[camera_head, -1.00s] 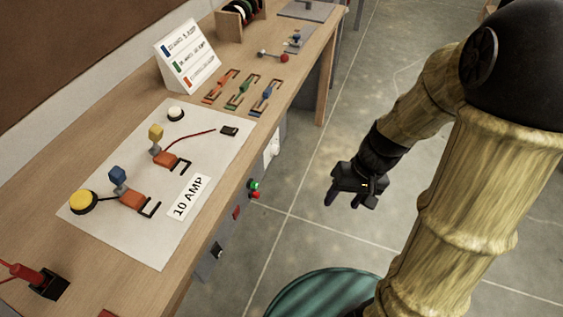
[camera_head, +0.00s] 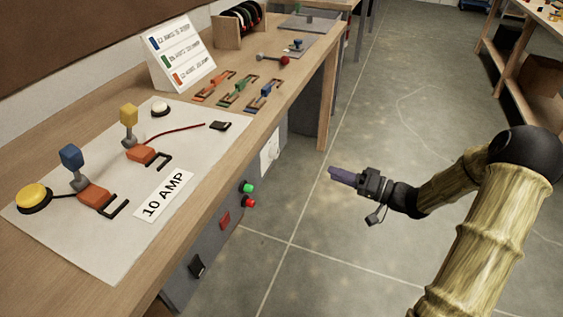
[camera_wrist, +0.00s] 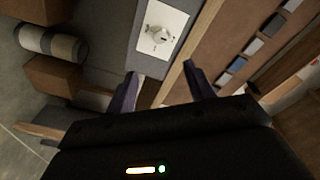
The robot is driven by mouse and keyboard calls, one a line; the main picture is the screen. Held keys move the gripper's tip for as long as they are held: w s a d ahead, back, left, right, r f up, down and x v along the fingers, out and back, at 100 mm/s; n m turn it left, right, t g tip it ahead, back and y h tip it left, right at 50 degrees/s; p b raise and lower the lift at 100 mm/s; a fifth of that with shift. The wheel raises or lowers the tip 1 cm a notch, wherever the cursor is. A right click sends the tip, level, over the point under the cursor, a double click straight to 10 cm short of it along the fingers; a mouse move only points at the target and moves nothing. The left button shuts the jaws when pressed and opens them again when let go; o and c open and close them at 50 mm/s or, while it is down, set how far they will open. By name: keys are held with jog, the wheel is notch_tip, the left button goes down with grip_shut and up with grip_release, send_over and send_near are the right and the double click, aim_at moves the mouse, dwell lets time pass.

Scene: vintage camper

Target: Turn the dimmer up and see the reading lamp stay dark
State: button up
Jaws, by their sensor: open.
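A white plate with a round knob, which looks like the dimmer, is on the grey front panel under the bench (camera_head: 269,153). In the wrist view the pale knob (camera_wrist: 160,36) shows ahead of and above the fingertips, apart from them. My gripper (camera_head: 338,175) is over open floor right of the bench, fingers pointing left. The wrist view shows its two fingers (camera_wrist: 164,84) apart with nothing between them. A white dome (camera_head: 160,108) and a yellow dome (camera_head: 33,197) sit on the white board; I cannot tell which, if either, is the reading lamp.
The white board (camera_head: 115,250) carries blue and yellow levers and a "10 AMP" label. Green and red buttons (camera_head: 248,195) and a black switch (camera_head: 197,266) stick out of the bench front. Coloured fuse-like pieces (camera_head: 238,93) lie before a sign. The floor between bench and arm is clear.

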aim_at(277, 154)
jog(key=shift+a, duration=0.15)
jog(key=x, duration=1.7)
jog(key=shift+a+b, duration=0.1)
jog(key=shift+b, duration=0.3)
jog(key=c, duration=1)
jog(key=shift+o, duration=0.2)
